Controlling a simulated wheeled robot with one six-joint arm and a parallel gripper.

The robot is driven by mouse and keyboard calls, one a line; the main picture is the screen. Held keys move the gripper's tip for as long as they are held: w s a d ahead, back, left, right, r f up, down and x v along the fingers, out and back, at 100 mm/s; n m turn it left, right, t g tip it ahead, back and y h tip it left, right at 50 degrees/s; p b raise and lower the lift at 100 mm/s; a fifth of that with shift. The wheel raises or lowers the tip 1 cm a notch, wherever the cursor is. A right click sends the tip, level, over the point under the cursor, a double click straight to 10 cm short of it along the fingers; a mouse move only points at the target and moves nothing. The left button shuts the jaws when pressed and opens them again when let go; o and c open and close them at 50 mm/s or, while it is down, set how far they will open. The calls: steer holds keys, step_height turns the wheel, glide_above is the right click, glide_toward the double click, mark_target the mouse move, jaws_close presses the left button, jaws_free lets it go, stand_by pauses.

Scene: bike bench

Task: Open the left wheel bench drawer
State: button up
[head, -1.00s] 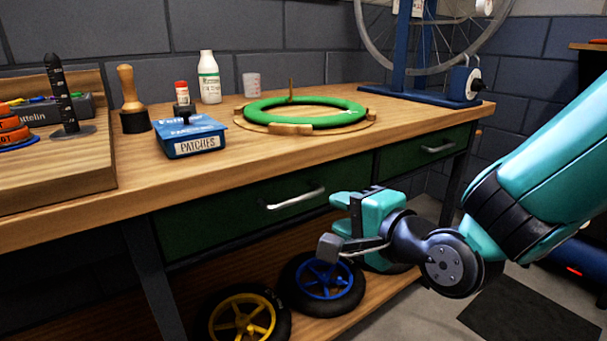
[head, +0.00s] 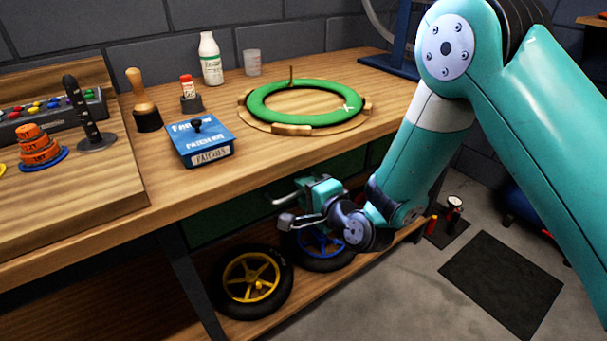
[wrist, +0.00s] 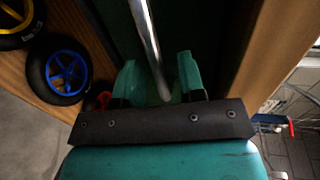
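The left wheel bench drawer has a dark green front (head: 215,215) and looks closed under the bench top. Its silver bar handle (head: 284,200) shows just left of my gripper (head: 303,187). In the wrist view, the handle (wrist: 147,40) runs down from the top edge and ends between the two teal fingertips of my gripper (wrist: 160,80). The fingers stand apart on either side of the bar, with gaps visible. I cannot tell whether either finger touches it. My arm hides part of the drawer's right side.
The wooden bench top (head: 290,155) overhangs the drawer. On it are a blue patch box (head: 203,145) and a green ring (head: 300,117). A yellow-hubbed wheel (head: 250,280) and a blue-hubbed wheel (head: 322,250) sit on the lower shelf.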

steer(key=shift+w+a+f+p, duration=0.15)
steer(key=shift+w+a+p, duration=0.15)
steer(key=shift+w+p, duration=0.05)
steer(key=shift+c, duration=0.3)
jaws_close()
